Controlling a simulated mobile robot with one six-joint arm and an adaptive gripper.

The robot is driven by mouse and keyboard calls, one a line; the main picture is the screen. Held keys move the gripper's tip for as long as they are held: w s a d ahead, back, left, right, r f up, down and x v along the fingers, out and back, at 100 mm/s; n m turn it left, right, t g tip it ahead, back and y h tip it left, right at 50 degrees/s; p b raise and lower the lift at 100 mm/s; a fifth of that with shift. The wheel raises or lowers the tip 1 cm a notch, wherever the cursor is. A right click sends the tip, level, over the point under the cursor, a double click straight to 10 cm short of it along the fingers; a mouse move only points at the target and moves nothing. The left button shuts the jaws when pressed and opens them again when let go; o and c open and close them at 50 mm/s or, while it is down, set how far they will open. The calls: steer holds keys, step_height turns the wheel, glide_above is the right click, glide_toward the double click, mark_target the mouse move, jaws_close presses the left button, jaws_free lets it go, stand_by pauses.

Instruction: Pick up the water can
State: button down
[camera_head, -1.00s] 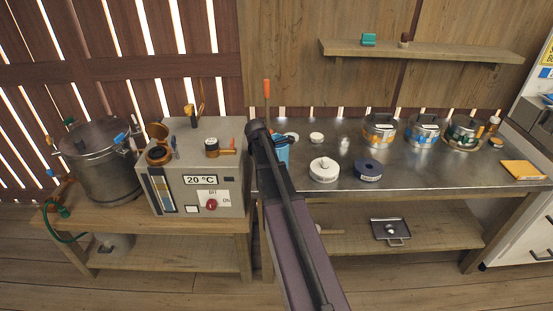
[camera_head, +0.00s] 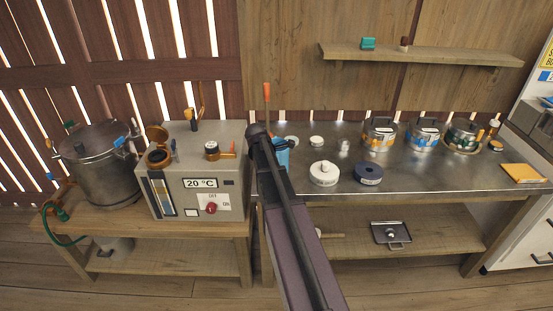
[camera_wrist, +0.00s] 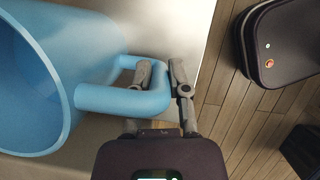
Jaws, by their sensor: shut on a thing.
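The blue water can (camera_head: 283,157) stands at the left end of the metal bench in the head view, partly hidden behind my arm. In the wrist view, the water can (camera_wrist: 75,45) fills the left side, with its open round mouth facing left in the picture. Its loop handle (camera_wrist: 115,100) sticks out toward my gripper (camera_wrist: 160,76). The two grey fingers are shut on the handle, one on either side of its outer bar. My gripper's fingers are hidden by my arm in the head view.
The metal bench (camera_head: 335,180) holds a white round container (camera_head: 324,173), a dark blue one (camera_head: 368,173) and several labelled tins toward the back right. A grey heater box (camera_head: 200,180) and a large pot (camera_head: 100,170) stand on the left table. Bare metal shows at the bench front.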

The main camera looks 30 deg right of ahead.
steer(key=shift+r, duration=0.2)
stand_by(0.3)
step_height(320, 180, up, 3)
steer(key=p, duration=0.3)
steer(key=shift+f, duration=0.1)
steer(key=s+a+r+p, duration=0.1)
steer(key=s+a, duration=0.2)
steer(key=s, duration=0.4)
steer(key=s+a+p, duration=0.1)
steer(key=s+a, duration=0.2)
steer(key=s, duration=0.4)
steer(key=shift+s+r, duration=0.35)
steer(key=shift+r, duration=0.05)
steer(key=shift+a, duration=0.1)
steer(key=c, duration=1.2)
jaws_free()
jaws_close()
